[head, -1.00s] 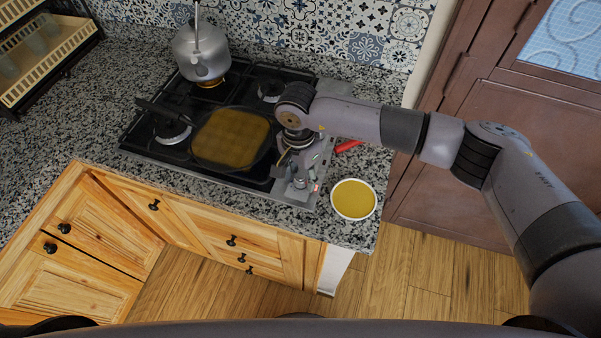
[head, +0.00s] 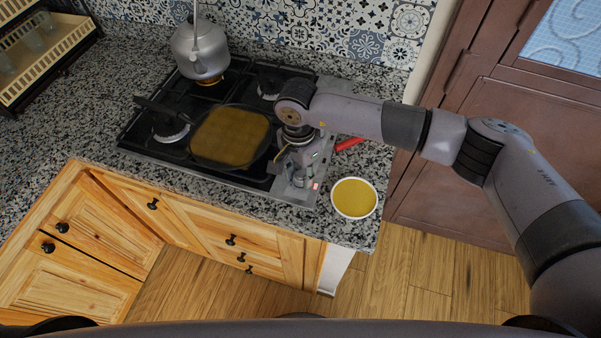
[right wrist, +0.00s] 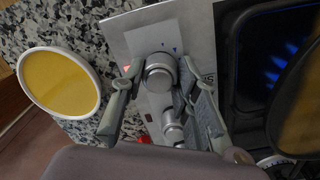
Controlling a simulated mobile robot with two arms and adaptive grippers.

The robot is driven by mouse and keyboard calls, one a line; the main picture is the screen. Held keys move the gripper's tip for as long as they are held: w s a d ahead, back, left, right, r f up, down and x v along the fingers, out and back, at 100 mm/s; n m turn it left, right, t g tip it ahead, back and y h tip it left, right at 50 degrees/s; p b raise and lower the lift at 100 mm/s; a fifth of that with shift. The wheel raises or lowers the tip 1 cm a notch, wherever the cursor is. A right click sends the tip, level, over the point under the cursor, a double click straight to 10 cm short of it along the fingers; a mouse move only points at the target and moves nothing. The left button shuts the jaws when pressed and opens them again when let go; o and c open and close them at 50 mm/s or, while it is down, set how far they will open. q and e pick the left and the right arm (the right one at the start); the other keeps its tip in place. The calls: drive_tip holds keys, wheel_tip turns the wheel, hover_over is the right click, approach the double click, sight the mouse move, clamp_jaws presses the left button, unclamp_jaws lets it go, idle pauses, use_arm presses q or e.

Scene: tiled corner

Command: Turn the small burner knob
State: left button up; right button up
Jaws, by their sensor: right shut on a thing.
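The gas hob (head: 150,150) has a grey metal control panel at its right end, mostly behind my right gripper in the head view. In the right wrist view a round silver burner knob (right wrist: 160,74) sits on the panel (right wrist: 120,37), with further silver knobs (right wrist: 173,132) in a row below it. My right gripper (head: 301,187) points down at the panel. In the right wrist view its fingers (right wrist: 160,70) stand on both sides of the upper knob, shut on it. Which burner this knob serves cannot be told. My left gripper is not in view.
A pan (head: 231,136) with brown content lies on the hob; blue flames (right wrist: 272,68) show near it. A grey kettle (head: 201,53) stands on the back burner. A bowl of yellow content (head: 354,198) and a red object (head: 350,144) are close to the gripper on the counter.

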sight(301, 172)
drive_tip(key=m+b, duration=0.3)
drive_tip(key=b, duration=0.1)
drive_tip(key=m+b, duration=0.2)
drive_tip(key=shift+f+m+b, duration=0.25)
drive_tip(key=shift+m+b, duration=0.05)
drive_tip(key=shift+b, duration=0.05)
drive_tip(key=m+b, duration=0.2)
drive_tip(key=m, duration=0.1)
drive_tip(key=shift+r+b, duration=0.15)
drive_tip(key=shift+b, duration=0.2)
drive_tip(key=shift+r+m+b, duration=0.1)
drive_tip(key=shift+m+b, duration=0.5)
drive_tip(key=shift+m, duration=0.1)
drive_tip(key=o, duration=1.2)
drive_tip(key=shift+c, duration=0.2)
drive_tip(key=shift+r, duration=0.1)
wheel_tip(301, 172, up, 12)
drive_tip(key=shift+w, duration=0.2)
